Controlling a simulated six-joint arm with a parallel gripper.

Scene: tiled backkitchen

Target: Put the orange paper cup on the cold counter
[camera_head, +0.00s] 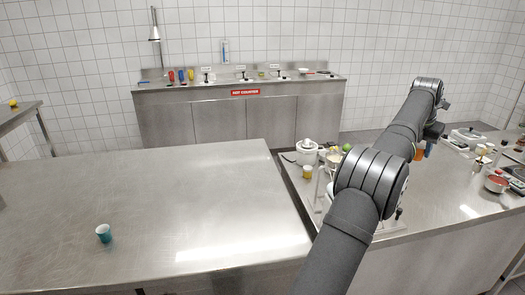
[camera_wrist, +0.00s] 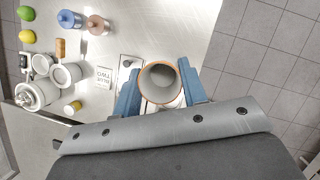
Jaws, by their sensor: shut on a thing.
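The orange paper cup (camera_wrist: 178,92) is between the two blue fingers of my gripper (camera_wrist: 160,84) in the wrist view. Its open round mouth faces the camera, with an orange rim and a pale inside. My gripper is shut on the cup. In the head view the cup (camera_head: 419,153) shows as a small orange patch beside a blue finger, above the right-hand counter (camera_head: 445,205), partly hidden by my arm. No label in view clearly reads as cold counter; the back counter (camera_head: 190,118) bears a red sign (camera_head: 245,92) with small white lettering.
A steel table (camera_head: 180,190) fills the left, mostly bare, with a teal cup (camera_head: 104,236) on it. White appliances (camera_head: 307,152), a yellow cup (camera_head: 307,172) and other items stand on the right-hand counter. The wrist view shows a blue canister (camera_wrist: 70,20) and a printed card (camera_wrist: 104,77).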

